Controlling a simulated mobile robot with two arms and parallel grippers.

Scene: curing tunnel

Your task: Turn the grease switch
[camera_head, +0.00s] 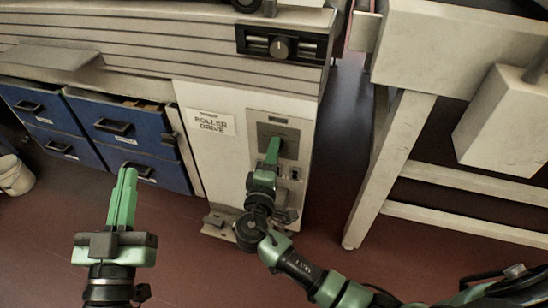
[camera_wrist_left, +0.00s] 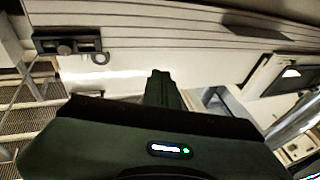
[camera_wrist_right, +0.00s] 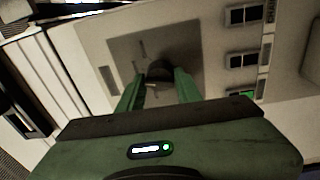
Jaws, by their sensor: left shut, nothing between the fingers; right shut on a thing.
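A dark round knob (camera_wrist_right: 160,70) sits on a dark square plate (camera_wrist_right: 125,50) in the right wrist view. The plate also shows in the head view (camera_head: 291,138), on the light cabinet labelled "ROLLER DRIVE". My right gripper (camera_head: 273,147) reaches this plate. In the right wrist view its fingers (camera_wrist_right: 158,85) stand on both sides of the knob and are shut on it. The gripper hides most of the knob in the head view. I cannot read a grease label. My left gripper (camera_head: 127,172) is shut and empty, well to the left of the cabinet.
Several small rocker switches (camera_wrist_right: 242,60) line the panel beside the plate; one glows green. Another knob (camera_head: 282,46) sits on a black strip higher up. Blue drawers (camera_head: 120,127) stand left, a white bucket (camera_head: 14,175) far left. A pale frame (camera_head: 385,165) stands right.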

